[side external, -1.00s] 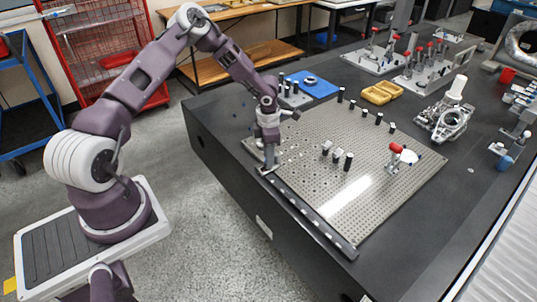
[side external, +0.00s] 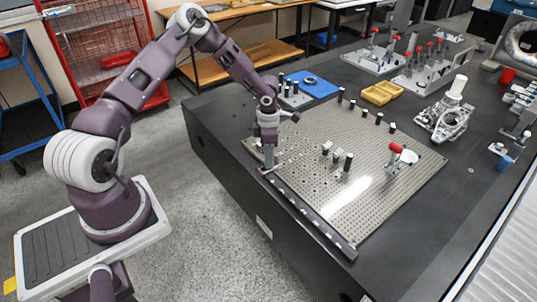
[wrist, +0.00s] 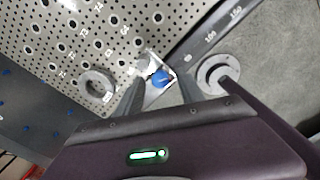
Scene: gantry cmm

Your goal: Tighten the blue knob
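The blue knob (wrist: 160,77) shows in the wrist view as a small round cap on a pale metal piece, by the perforated plate's edge and the ruler-marked strip. My gripper (wrist: 160,82) has its two dark fingers on either side of the knob, with a visible gap between them. I cannot tell how far above the knob the fingertips are. In the side external view my gripper (side external: 267,169) points down at the near left edge of the perforated plate (side external: 390,170). The knob cannot be made out there.
A dark strip with numbers (wrist: 215,33) runs along the plate edge. Small black-topped posts (side external: 348,161) and a red-handled clamp (side external: 396,150) stand on the plate. A yellow tray (side external: 382,93) and a metal casting (side external: 446,115) lie farther back. The plate's front right is clear.

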